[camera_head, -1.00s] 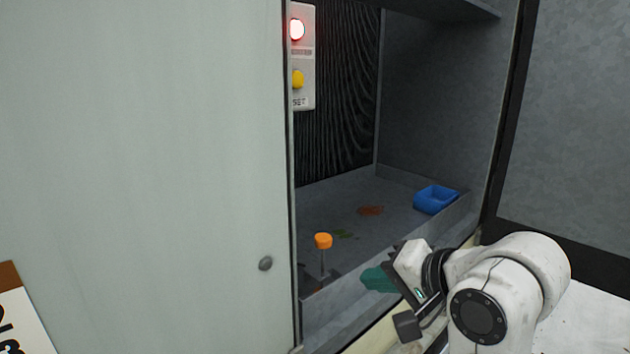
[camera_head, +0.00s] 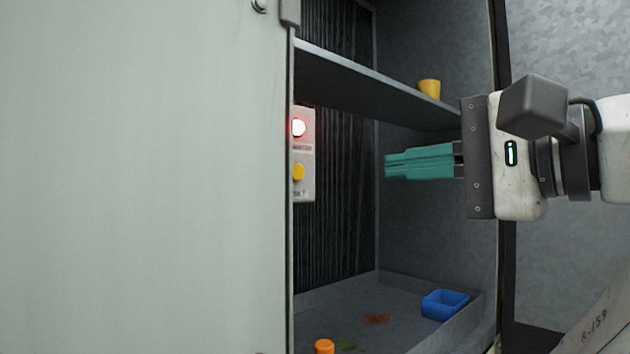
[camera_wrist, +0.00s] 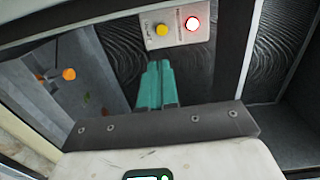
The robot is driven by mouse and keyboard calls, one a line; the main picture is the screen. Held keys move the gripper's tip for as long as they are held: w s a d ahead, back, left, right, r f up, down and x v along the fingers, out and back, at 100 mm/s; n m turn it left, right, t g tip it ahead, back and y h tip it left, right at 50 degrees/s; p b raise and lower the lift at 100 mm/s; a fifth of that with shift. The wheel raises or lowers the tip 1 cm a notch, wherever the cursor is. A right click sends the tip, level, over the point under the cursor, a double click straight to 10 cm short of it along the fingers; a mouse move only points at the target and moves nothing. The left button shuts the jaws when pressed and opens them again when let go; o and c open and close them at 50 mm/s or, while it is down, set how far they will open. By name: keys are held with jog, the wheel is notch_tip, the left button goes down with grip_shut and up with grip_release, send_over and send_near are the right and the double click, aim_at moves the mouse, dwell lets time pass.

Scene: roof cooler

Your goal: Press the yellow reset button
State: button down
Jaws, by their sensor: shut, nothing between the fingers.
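The yellow reset button (camera_head: 298,171) sits on a pale panel (camera_head: 308,190) inside the cooler, below a lit red-white lamp (camera_head: 298,128). The door edge cuts off the panel's left side in the head view. In the wrist view the yellow button (camera_wrist: 162,30) and the lamp (camera_wrist: 192,23) show side by side, beyond my fingertips. My gripper (camera_head: 388,166) has teal fingers, shut and empty, pointing left at about the button's height. It is apart from the button, to its right in the head view. Its fingertips (camera_wrist: 159,65) also show in the wrist view.
A large pale door (camera_head: 150,180) covers the left side. A shelf (camera_head: 370,85) with a yellow cup (camera_head: 429,88) is above my gripper. A blue tray (camera_head: 445,303) and an orange-topped knob (camera_head: 324,346) are below, by a low front lip.

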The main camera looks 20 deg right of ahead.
jog(key=shift+s+a+r, duration=0.1)
jog(key=shift+s+r, duration=0.1)
jog(key=shift+w+r, duration=0.1)
jog(key=p, duration=0.8)
send_near(299, 171)
jog(key=x, duration=0.7)
